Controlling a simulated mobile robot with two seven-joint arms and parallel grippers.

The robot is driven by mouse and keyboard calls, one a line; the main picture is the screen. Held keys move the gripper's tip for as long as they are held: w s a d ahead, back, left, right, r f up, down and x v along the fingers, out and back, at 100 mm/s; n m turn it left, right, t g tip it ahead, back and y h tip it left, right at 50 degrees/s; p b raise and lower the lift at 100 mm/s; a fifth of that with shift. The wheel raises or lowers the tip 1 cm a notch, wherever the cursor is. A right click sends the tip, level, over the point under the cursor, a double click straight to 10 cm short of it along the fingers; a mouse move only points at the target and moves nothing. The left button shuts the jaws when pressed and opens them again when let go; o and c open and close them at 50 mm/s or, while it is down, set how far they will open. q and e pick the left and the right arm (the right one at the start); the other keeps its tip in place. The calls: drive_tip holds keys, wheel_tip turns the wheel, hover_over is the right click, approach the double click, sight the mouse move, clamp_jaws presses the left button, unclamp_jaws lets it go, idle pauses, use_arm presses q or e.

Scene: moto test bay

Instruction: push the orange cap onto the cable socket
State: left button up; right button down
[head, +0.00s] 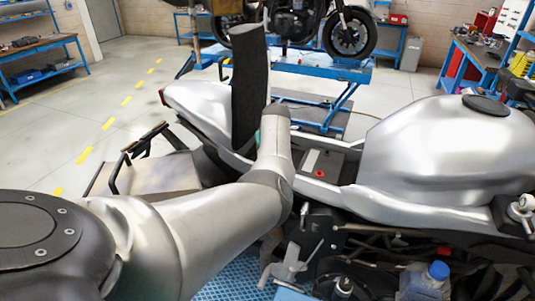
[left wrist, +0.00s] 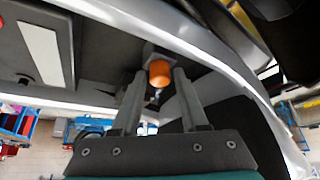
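The orange cap (left wrist: 159,73) shows in the left wrist view at the tips of my left gripper (left wrist: 161,76). One finger lies on each side of it, and the fingertips seem to touch it. A grey block lies right behind the cap; I cannot tell whether it is the cable socket or whether the cap is seated. In the head view my left arm reaches over the motorcycle's seat area, and its wrist hides the gripper, cap and socket. My right gripper is in neither view.
The silver motorcycle (head: 440,145) fills the right of the head view. A tall black slab, seemingly the raised seat (head: 250,85), stands close beside my left wrist. A bay with a red spot (head: 320,173) lies right of it. A blue-capped bottle (head: 425,283) is low right.

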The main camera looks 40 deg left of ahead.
use_arm(q)
drive_tip(key=shift+o, duration=1.4)
drive_tip(key=shift+r, duration=0.1)
drive_tip(key=shift+s+d+r, duration=0.15)
drive_tip(key=shift+d+r, duration=0.05)
drive_tip(key=shift+r, duration=0.25)
drive_tip(key=v, duration=1.4)
